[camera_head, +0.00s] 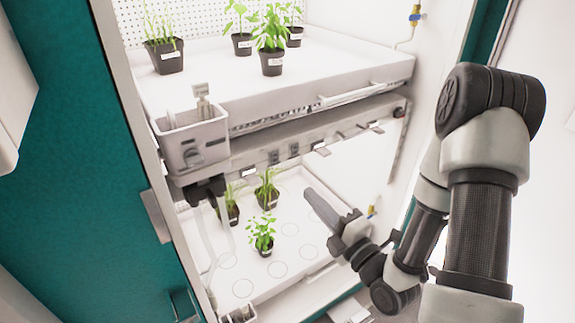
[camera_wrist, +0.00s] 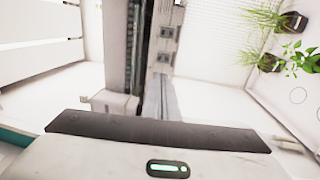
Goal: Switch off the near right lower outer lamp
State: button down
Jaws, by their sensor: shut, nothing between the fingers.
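The front rail (camera_head: 300,150) under the upper shelf carries small grey switches (camera_head: 284,154) and several small tabs with pale labels. In the wrist view the rail runs upright, with two dark switches (camera_wrist: 164,45) near the top. I cannot tell which switch belongs to the near right lower outer lamp; the lamp itself is hidden under the shelf. The lower bay is brightly lit. My gripper (camera_head: 310,194) is shut and empty, in front of the lower bay, below the rail and apart from it.
The upper tray (camera_head: 340,95) holds several potted plants. The lower tray (camera_head: 300,262) holds plants too, with bare circles near my gripper. A white box (camera_head: 192,142) hangs at the rail's left end. The teal cabinet (camera_head: 80,150) flanks the left; the bay's right wall is close.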

dwell(0.3)
jog(key=b, duration=0.9)
send_near(275, 156)
jog(key=p+x, duration=0.2)
jog(key=x, duration=0.4)
jog(key=shift+w+a+r, duration=0.1)
jog(key=shift+w+b, duration=0.1)
jog(key=shift+b, duration=0.2)
